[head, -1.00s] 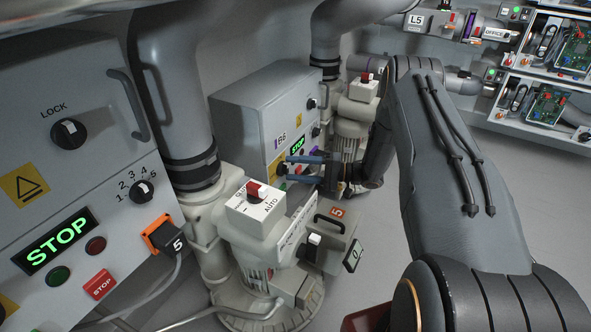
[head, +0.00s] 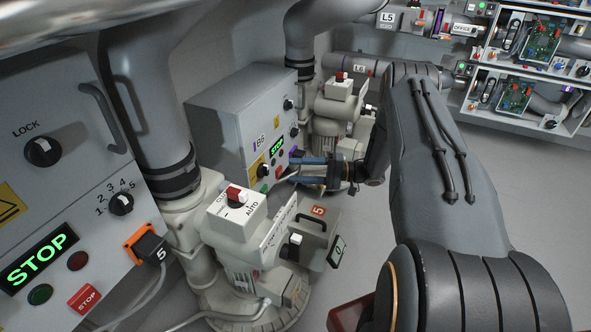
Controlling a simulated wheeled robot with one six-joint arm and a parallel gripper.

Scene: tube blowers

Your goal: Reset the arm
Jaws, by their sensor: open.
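My gripper (head: 298,171) is in the middle of the head view, at the end of my dark grey arm (head: 440,150). Its two blue-grey fingers point left and are apart, with nothing seen between them. The fingers show in front of the lower part of the grey B6 cabinet (head: 222,125). I cannot tell how far they are from its panel. The arm is bent, its forearm reaching up and then down to the wrist.
A near panel with a green STOP display (head: 38,258) stands at left. A blower with a white switch box (head: 235,213) and an open-looking box marked 5 (head: 318,211) stand below my gripper. Shelves with circuit boards (head: 515,97) are at back right. The floor at right (head: 540,185) is clear.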

